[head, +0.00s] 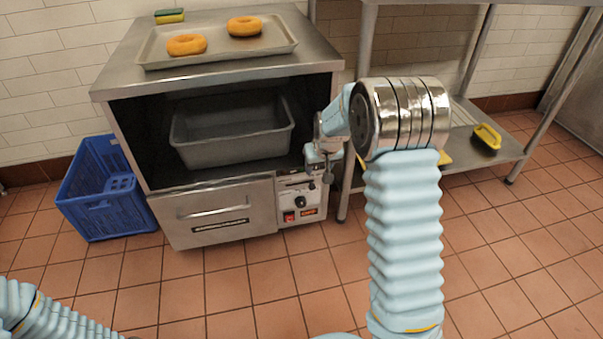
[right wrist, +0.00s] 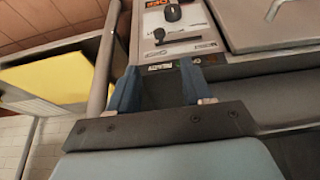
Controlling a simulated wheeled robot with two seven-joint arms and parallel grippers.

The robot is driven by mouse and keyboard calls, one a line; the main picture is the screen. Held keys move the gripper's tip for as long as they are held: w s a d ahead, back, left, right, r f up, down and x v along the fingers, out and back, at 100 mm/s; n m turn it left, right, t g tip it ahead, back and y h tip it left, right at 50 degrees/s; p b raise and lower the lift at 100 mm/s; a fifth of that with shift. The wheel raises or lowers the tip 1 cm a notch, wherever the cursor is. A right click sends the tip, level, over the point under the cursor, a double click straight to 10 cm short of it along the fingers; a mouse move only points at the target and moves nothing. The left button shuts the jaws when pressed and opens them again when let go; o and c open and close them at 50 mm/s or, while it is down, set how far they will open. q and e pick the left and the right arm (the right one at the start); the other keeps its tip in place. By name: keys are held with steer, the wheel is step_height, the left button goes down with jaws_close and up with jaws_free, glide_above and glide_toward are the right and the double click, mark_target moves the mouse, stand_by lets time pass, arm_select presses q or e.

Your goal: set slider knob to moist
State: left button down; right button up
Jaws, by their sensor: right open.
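The control panel (head: 301,202) is on the right front of the steel appliance. It carries a horizontal slider slot (right wrist: 178,41), a round black dial (right wrist: 172,12) and orange-red switches (head: 289,217). Small coloured labels (right wrist: 160,66) lie beside the slot, too blurred to read. My right gripper (head: 324,166) is at the panel's upper right edge in the head view. In the right wrist view the right gripper (right wrist: 160,88) is open and empty, its fingers pointing toward the slot. My left gripper is out of view.
A grey tub (head: 232,150) sits in the appliance's open bay, above a closed drawer (head: 220,213). A blue crate (head: 108,195) stands left. A steel rack (head: 490,155) is close on the right.

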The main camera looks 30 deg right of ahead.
mark_target(312, 186)
steer(key=b+x, duration=0.2)
steer(key=x, duration=1.1)
steer(key=shift+f+b, duration=0.35)
jaws_close()
steer(key=shift+a, duration=0.1)
